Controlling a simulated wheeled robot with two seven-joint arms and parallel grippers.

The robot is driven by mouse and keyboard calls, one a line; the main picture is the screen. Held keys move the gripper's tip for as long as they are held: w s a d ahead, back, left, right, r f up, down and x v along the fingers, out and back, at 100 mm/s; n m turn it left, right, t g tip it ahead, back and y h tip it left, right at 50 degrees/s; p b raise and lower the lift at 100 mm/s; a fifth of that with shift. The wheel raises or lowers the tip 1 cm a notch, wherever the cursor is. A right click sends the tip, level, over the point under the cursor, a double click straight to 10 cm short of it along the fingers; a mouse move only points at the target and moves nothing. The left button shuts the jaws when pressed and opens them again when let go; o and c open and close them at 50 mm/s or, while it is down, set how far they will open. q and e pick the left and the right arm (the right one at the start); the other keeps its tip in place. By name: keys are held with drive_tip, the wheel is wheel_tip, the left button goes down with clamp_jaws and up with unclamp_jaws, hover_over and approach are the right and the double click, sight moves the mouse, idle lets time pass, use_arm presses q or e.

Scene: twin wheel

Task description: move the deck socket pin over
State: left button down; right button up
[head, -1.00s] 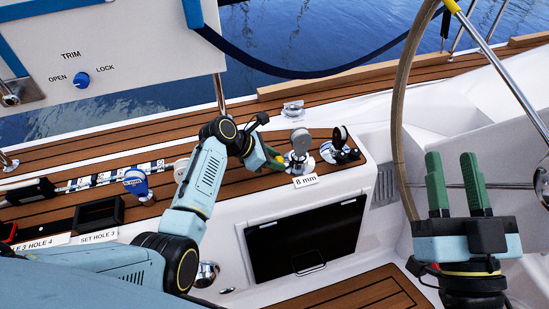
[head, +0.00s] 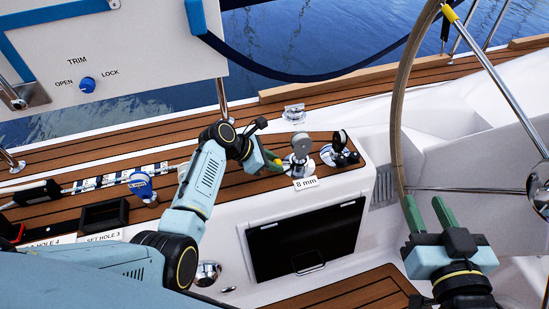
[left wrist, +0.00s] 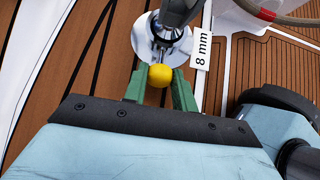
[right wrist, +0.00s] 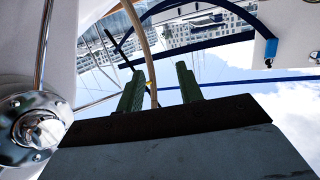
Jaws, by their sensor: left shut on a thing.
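The deck socket (head: 300,165), a round chrome base with a grey upright part, stands on the teak by the "8 mm" label. The pin's yellow ball knob (left wrist: 160,75) shows in the left wrist view at the socket's near side, with a thin metal stem running into the fitting. My left gripper (head: 276,161) is shut on the knob, its green fingers on either side; it also shows in the left wrist view (left wrist: 160,85). How deep the pin sits is hidden. My right gripper (head: 428,212) is open beside the steering wheel rim (head: 398,130); its fingers show apart in the right wrist view (right wrist: 160,90).
A second chrome fitting (head: 340,150) with a dark knob stands just right of the socket. A blue-topped handle (head: 141,186) and black tray (head: 104,215) are at left. A dark hatch (head: 307,240) is below. A white TRIM panel (head: 110,60) hangs upper left.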

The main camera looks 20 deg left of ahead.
use_arm(q)
drive_tip(key=shift+s+a+r+p, duration=0.2)
drive_tip(key=shift+a+p, duration=0.1)
drive_tip(key=shift+p, duration=0.5)
drive_tip(key=shift+s+a+p, duration=0.1)
drive_tip(key=shift+a+p, duration=0.15)
drive_tip(key=shift+p, duration=0.55)
use_arm(e)
drive_tip(key=s+d+f+g+h, duration=0.3)
drive_tip(key=s+d+f+g, duration=0.2)
drive_tip(key=s+f+g, duration=0.4)
wheel_tip(320, 180, down, 2)
drive_tip(key=shift+s+m+g, duration=0.2)
drive_tip(key=shift+m+g, duration=0.1)
drive_tip(key=shift+g, duration=0.1)
drive_tip(key=shift+d, duration=0.1)
use_arm(q)
drive_tip(key=c, duration=1.2)
unclamp_jaws()
drive_tip(key=shift+s+a, duration=0.1)
drive_tip(key=shift+s, duration=0.05)
drive_tip(key=shift+o, duration=0.4)
drive_tip(key=shift+r, duration=0.1)
